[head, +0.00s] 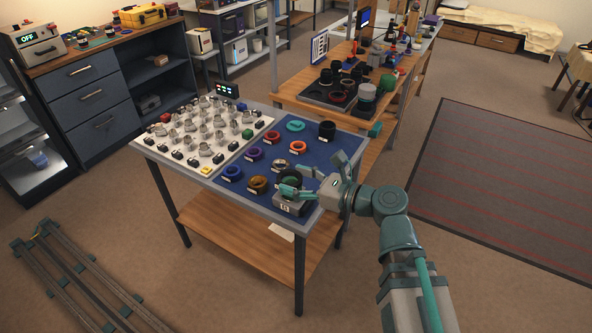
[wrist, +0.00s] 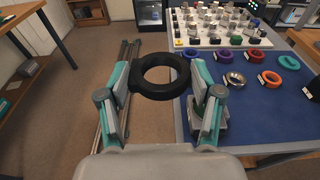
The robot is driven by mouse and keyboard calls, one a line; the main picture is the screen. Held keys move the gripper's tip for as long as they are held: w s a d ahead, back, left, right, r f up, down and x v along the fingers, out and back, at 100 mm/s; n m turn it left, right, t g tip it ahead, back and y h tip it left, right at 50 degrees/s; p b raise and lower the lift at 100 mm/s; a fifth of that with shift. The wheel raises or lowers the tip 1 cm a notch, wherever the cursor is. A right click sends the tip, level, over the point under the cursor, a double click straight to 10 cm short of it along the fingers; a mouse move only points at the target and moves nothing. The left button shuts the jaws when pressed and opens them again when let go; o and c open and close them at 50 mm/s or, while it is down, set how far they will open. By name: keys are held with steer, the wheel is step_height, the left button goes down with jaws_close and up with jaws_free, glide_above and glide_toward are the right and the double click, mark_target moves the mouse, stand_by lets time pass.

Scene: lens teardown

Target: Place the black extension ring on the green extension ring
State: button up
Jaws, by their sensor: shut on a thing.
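My gripper (wrist: 160,84) is shut on the black extension ring (wrist: 163,92), which lies between the two teal fingers. In the head view the black ring (head: 291,176) appears above a grey block (head: 289,208) at the near corner of the table. A green-teal ring (head: 296,126) lies flat on the blue mat at the far side; it also shows at the right edge of the wrist view (wrist: 311,89).
Blue, purple, red, orange, silver and brown rings lie on the blue mat (head: 325,160), several with small labels. A black cylinder (head: 327,130) stands at the mat's far right. A white board (head: 190,135) with many small parts fills the table's left half.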

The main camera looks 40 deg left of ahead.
steer(key=shift+r+p, duration=0.3)
steer(key=shift+p, duration=0.35)
steer(key=w+a+f, duration=0.2)
steer(key=w+f, duration=0.1)
steer(key=w+a+f, duration=0.2)
steer(key=w+f, duration=0.1)
steer(key=w+a+f, duration=0.2)
steer(key=w+f, duration=0.1)
steer(key=shift+w+a+p, duration=0.1)
steer(key=shift+a+p, duration=0.2)
steer(key=shift+p, duration=0.05)
steer(key=shift+w+a+f+p, duration=0.1)
steer(key=shift+f+p, duration=0.15)
steer(key=shift+f, duration=0.7)
steer(key=shift+w+a+f+p, duration=0.1)
steer(key=shift+f+p, duration=0.1)
steer(key=shift+f, duration=0.75)
steer(key=shift+f, duration=0.1)
steer(key=o, duration=1.2)
steer(key=shift+c, duration=0.2)
